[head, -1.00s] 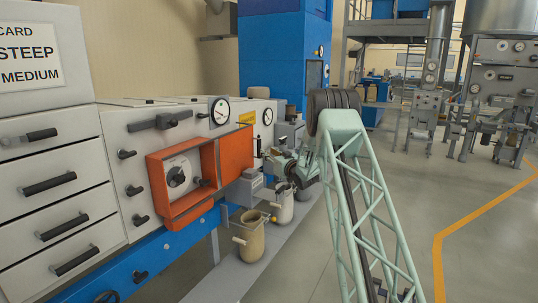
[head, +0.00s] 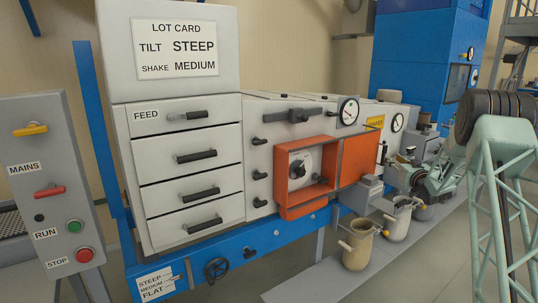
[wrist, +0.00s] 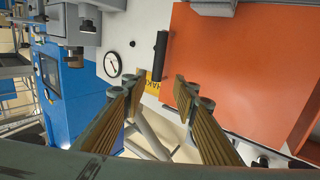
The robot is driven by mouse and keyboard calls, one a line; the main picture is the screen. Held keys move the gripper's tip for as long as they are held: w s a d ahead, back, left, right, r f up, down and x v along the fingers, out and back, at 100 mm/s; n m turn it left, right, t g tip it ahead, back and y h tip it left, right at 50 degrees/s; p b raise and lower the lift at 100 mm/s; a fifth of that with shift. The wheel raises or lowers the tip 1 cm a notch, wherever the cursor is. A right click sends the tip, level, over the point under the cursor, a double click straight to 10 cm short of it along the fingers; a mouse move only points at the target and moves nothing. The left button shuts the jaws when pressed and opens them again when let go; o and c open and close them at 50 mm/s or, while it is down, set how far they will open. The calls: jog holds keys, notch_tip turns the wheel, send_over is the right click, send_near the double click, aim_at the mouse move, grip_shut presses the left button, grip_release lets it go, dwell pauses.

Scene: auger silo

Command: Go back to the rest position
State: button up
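My gripper (wrist: 158,92) is open in the wrist view, with its two ribbed fingers apart and nothing between them. An orange panel (wrist: 225,75) fills the right of that view, close beyond the right finger. A black bar handle (wrist: 160,55) and a round gauge (wrist: 112,65) show past the fingertips. In the head view my arm comes in from the right, and its end is near the orange open door (head: 360,155). The fingers are too small there to make out, and I cannot tell whether they touch anything.
An orange box with a dial (head: 298,170) is on the white machine's front. Drawers (head: 195,157) stand under a lot card (head: 177,48). A switch panel (head: 48,185) is at left. Buckets (head: 357,245) stand on a low ledge below.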

jog(key=s+a+r+g+h, duration=0.1)
jog(key=s+a+r+g, duration=0.1)
jog(key=s+a+r, duration=0.4)
jog(key=s+a+r+g+h, duration=0.1)
jog(key=s+a+r, duration=0.3)
jog(key=r, duration=0.5)
jog(key=s+a+r+m+g, duration=0.1)
jog(key=s+a+r+g, duration=0.15)
jog(key=s+a, duration=0.55)
jog(key=s+a+r+g, duration=0.1)
jog(key=s+a+r, duration=0.3)
jog(key=s, duration=0.7)
jog(key=s+a+f+g+y, duration=0.1)
jog(key=s+a, duration=0.5)
jog(key=s, duration=1.4)
jog(key=s+a+f+g, duration=0.4)
jog(key=s+a, duration=0.3)
jog(key=s, duration=1.2)
jog(key=s+a+f+n+g+y, duration=0.1)
jog(key=s+a, duration=0.5)
jog(key=s, duration=1.4)
jog(key=shift+s+a+f+g+y, duration=0.35)
jog(key=shift+f+g, duration=0.3)
jog(key=shift+f, duration=0.3)
jog(key=shift+w, duration=0.1)
jog(key=shift+c, duration=1.3)
